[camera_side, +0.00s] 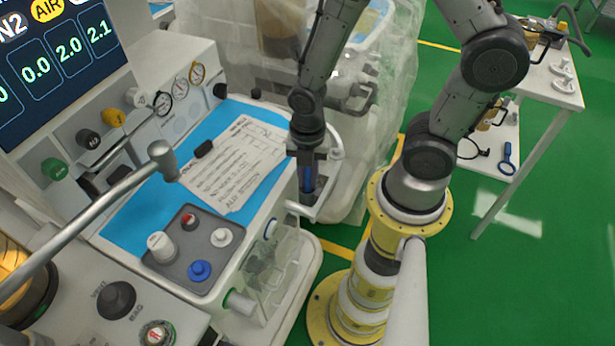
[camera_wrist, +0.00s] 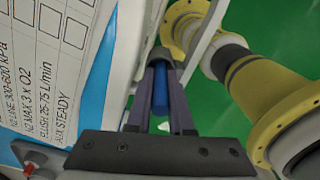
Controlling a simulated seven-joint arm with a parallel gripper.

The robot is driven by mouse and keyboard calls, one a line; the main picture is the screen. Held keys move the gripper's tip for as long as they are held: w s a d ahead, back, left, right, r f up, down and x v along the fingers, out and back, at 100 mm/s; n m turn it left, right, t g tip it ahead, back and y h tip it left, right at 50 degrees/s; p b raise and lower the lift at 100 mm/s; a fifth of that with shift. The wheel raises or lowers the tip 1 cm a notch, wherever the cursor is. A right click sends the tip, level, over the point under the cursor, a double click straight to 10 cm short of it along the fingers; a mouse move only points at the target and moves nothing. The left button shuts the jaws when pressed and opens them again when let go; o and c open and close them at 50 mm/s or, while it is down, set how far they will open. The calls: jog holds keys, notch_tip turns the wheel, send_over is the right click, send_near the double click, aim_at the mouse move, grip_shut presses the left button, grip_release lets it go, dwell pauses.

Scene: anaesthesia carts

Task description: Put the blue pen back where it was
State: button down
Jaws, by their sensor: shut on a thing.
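My gripper (camera_side: 307,190) points down at the right edge of the cart's blue worktop in the side view. It is shut on the blue pen (camera_side: 307,174), which stands roughly upright between the fingers. In the wrist view my gripper (camera_wrist: 161,66) has the blue pen (camera_wrist: 160,88) between its dark fingers. The pen's lower end is hidden, and I cannot tell whether it sits in a holder. A white bracket-like edge (camera_side: 300,208) is close below the fingertips.
A printed checklist (camera_side: 233,165) lies on the blue worktop (camera_side: 132,216) left of my gripper. A grey knob panel (camera_side: 180,268) is nearer the front. A plastic-draped machine (camera_side: 385,70) stands behind. A white side table (camera_side: 550,85) is at the right, over open green floor.

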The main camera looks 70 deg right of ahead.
jog(key=shift+f, duration=0.3)
jog(key=c, duration=1.1)
grip_release()
jog(key=shift+r, duration=0.1)
notch_tip(320, 180, up, 12)
jog(key=shift+r, duration=0.1)
jog(key=shift+s+d+r+m+t, duration=0.25)
jog(key=shift+s+r+m+t, duration=0.7)
jog(key=shift+r+m, duration=1.9)
jog(key=shift+s+d+r+m+t, duration=0.25)
jog(key=shift+s+r+m+t, duration=0.95)
jog(key=shift+m, duration=2.95)
jog(key=shift+s+d+r+m+t, duration=0.25)
jog(key=shift+s+r+m+t, duration=0.35)
jog(key=shift+r+m, duration=2.4)
jog(key=shift+w+f+m, duration=0.1)
jog(key=shift+f+m, duration=0.4)
jog(key=shift+f, duration=0.05)
